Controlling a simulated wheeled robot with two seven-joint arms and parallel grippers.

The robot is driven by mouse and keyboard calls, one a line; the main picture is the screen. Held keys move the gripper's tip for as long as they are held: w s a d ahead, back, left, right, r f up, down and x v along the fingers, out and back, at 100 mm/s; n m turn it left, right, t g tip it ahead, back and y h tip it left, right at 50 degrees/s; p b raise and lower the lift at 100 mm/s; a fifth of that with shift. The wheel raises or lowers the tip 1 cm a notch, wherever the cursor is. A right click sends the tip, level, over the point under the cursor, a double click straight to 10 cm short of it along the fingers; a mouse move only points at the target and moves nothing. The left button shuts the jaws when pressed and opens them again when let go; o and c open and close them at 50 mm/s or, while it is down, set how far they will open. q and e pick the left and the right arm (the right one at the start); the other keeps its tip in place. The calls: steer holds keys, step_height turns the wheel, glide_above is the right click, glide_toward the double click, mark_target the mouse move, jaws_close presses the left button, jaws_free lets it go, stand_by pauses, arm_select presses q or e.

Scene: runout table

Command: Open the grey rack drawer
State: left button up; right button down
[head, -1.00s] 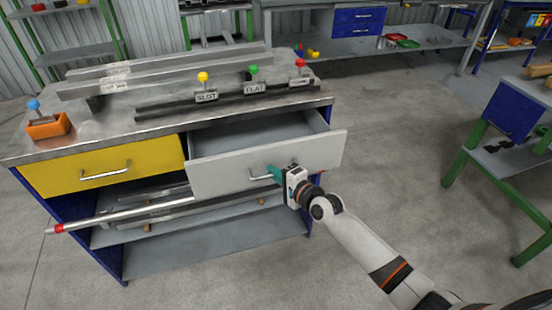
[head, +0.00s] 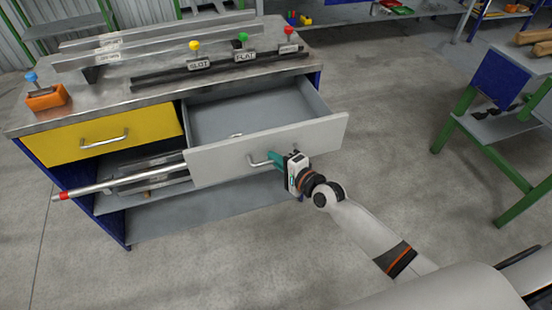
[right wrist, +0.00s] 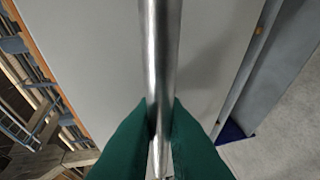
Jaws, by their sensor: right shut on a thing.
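The grey drawer (head: 225,157) is pulled well out of the bench in the head view, and its inside shows from above. A small pale object (head: 236,135) shows just behind its front panel. My right gripper (head: 275,161) is shut on the drawer's bar handle (head: 256,162). In the right wrist view the green fingertips (right wrist: 160,120) press on both sides of the metal handle bar (right wrist: 160,50), with the grey drawer front (right wrist: 100,50) behind it. My left gripper is not in view.
A yellow drawer (head: 75,145) beside it is closed. A red-tipped metal bar (head: 120,185) sticks out from the shelf below. The bench top (head: 130,95) holds an orange block (head: 46,98) and SLOT and FLAT labelled knobs. Open floor lies right of the drawer.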

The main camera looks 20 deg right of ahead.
steer(key=c, duration=1.5)
jaws_free()
steer(key=v, duration=1.2)
steer(key=s+d+f+n+g+h, duration=0.2)
steer(key=s+f, duration=0.1)
steer(key=f, duration=0.6)
steer(key=s+d+f+n+g+h, duration=0.1)
steer(key=s+d+f+n+g, duration=0.15)
steer(key=f, duration=0.65)
steer(key=s+d+f+n+g+h, duration=0.1)
steer(key=s+f+n+h, duration=0.15)
steer(key=f, duration=0.65)
steer(key=s+a+f+n+g, duration=0.1)
steer(key=s+f+n+g, duration=0.1)
steer(key=s+f, duration=0.4)
steer(key=s+a+f+n+g, duration=0.2)
steer(key=s+f, duration=0.4)
steer(key=s, duration=0.8)
steer(key=s+a+f+n+g+p, duration=0.1)
steer(key=s+f+n+g, duration=0.3)
steer(key=s, duration=0.6)
steer(key=shift+s+a+f+n+h, duration=0.1)
steer(key=shift+a+f+n+h, duration=0.1)
steer(key=shift+f+n, duration=0.35)
steer(key=shift+s+a+f+n+h, duration=0.1)
steer(key=shift+f+n+h, duration=0.05)
steer(key=shift+f+n, duration=0.35)
